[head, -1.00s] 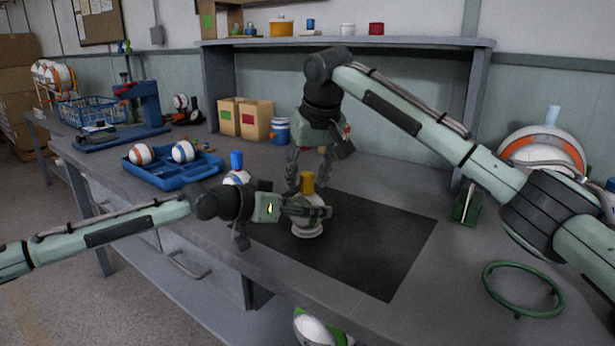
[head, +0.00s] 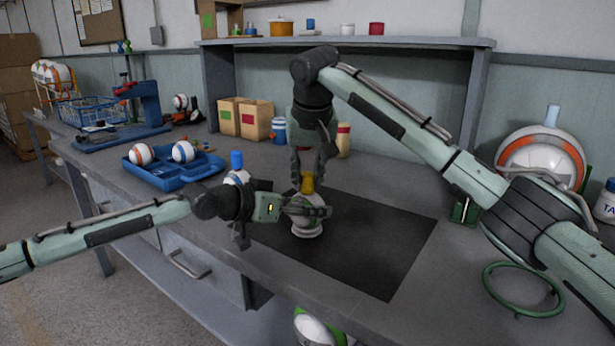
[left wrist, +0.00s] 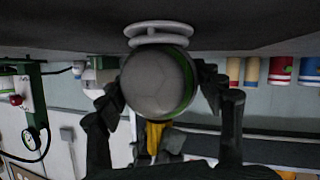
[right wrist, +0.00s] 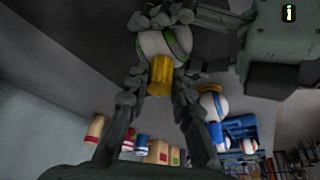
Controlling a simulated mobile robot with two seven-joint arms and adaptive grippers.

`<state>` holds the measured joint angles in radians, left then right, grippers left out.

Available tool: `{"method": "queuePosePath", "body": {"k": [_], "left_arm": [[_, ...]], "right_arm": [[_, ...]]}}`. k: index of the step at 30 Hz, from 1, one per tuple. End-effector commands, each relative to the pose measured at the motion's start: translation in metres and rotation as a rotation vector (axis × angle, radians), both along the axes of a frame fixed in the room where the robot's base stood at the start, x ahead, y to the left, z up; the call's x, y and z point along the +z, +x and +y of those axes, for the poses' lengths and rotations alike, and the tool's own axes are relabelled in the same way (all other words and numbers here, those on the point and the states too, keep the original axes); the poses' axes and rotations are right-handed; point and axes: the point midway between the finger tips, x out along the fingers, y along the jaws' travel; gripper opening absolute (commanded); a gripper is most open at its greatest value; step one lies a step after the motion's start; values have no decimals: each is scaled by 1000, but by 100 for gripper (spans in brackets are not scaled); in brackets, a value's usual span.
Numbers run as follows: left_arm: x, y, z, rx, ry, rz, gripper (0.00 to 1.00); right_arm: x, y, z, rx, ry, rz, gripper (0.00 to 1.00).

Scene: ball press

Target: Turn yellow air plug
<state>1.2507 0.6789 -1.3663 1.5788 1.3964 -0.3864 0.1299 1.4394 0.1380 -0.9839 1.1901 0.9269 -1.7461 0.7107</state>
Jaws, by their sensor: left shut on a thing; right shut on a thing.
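The yellow air plug (head: 308,183) stands upright on top of a white and green ball (head: 306,228). The ball rests on a white ring stand (left wrist: 158,34) on the black mat (head: 385,245). My left gripper (head: 318,208) is shut on the ball from the left, with fingers on both sides of it in the left wrist view. My right gripper (head: 307,178) points down from above and is shut on the yellow plug, which also shows between its fingers in the right wrist view (right wrist: 160,77). The fingers hide part of the plug.
A blue tray (head: 172,175) with balls lies to the left, and a blue press (head: 150,105) stands behind it. Boxes (head: 245,118) stand at the back. A green ring (head: 523,290) lies at the right. The mat's right part is clear.

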Motion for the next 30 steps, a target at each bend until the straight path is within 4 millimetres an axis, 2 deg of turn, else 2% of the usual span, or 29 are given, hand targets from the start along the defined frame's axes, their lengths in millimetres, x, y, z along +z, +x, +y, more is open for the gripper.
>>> {"method": "queuePosePath", "body": {"k": [15,30], "left_arm": [[-2,0,1,1,2,3,37],[-3,0,1,2,3,4,37]], "right_arm": [[1,0,2,-295,1,1,0],[2,0,1,-338,2,-1,0]]}}
